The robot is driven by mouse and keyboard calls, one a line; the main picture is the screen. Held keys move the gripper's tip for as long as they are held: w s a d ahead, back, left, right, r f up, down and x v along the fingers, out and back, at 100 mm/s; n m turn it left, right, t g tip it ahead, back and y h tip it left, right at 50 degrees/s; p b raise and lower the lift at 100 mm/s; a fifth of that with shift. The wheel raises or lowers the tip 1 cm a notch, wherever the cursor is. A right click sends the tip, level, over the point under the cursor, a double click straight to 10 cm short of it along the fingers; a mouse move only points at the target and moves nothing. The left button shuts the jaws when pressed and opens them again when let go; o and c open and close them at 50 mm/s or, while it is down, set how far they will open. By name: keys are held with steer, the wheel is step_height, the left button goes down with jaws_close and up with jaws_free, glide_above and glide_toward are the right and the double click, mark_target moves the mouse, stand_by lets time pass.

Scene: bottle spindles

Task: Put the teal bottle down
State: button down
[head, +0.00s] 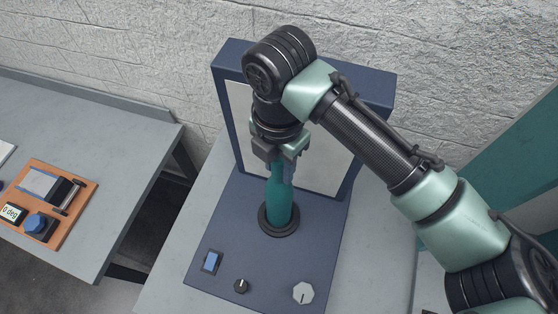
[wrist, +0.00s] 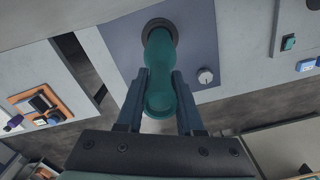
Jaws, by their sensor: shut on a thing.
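The teal bottle (head: 279,204) stands upright at the black round spindle seat (head: 293,229) on a dark blue panel base. Its lower end is inside the ring outline, and I cannot tell whether it rests fully on the seat. My gripper (head: 279,172) points down from above and is shut on the bottle's neck. In the wrist view, the two fingers of my gripper (wrist: 161,74) flank the teal bottle (wrist: 160,55), whose far end meets the black spindle seat (wrist: 160,23). The bottle hides the middle of the seat.
The blue unit (head: 225,225) has an upright framed back panel (head: 236,110) close behind my gripper. A blue switch (head: 211,261), a black knob (head: 241,286) and a pale knob (head: 303,292) sit at its front. A separate table (head: 90,130) with an orange tray (head: 68,186) stands left across a gap.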

steer(key=shift+f, duration=0.2)
steer(key=c, duration=0.5)
jaws_free()
steer(key=shift+c, duration=0.2)
steer(key=shift+r, duration=0.15)
step_height(320, 180, up, 12)
steer(key=shift+r+b, duration=0.1)
steer(key=shift+b, duration=0.75)
